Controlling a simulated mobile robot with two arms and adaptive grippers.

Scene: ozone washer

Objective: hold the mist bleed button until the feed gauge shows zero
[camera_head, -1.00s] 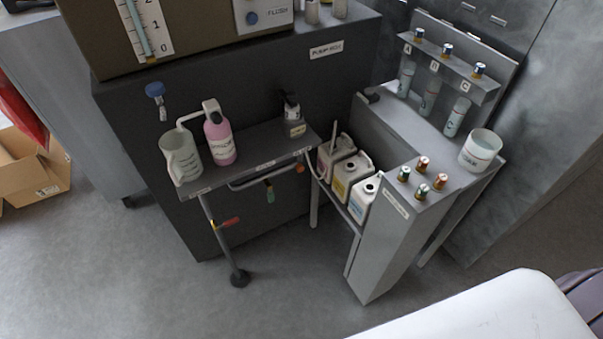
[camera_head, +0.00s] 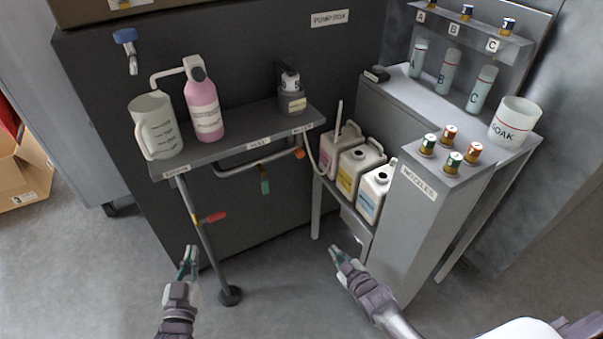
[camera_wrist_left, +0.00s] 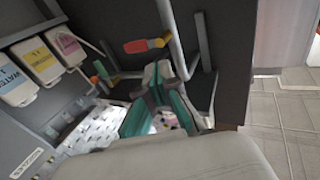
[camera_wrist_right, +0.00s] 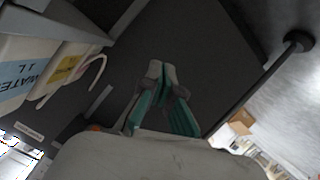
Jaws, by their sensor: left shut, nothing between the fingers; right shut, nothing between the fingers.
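No button marked as mist bleed can be made out in any view. Only the bottom edge of a white scale plate (camera_head: 128,4) shows at the top left of the head view; its scale and reading are out of frame. My left gripper (camera_head: 188,256) is shut and empty, low in front of the shelf by the drain leg. My right gripper (camera_head: 337,254) is shut and empty, low in front of the jug rack. Both are well apart from the plate. The closed fingers also show in the left wrist view (camera_wrist_left: 160,85) and the right wrist view (camera_wrist_right: 160,75).
A shelf (camera_head: 235,140) bears a measuring jug (camera_head: 155,128), a pink bottle (camera_head: 204,108) and a small dark bottle (camera_head: 290,92). A blue tap (camera_head: 125,37) hangs above. Several jugs stand beside the grey nozzles pillar (camera_head: 415,225). A soak cup (camera_head: 514,122) stands at right.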

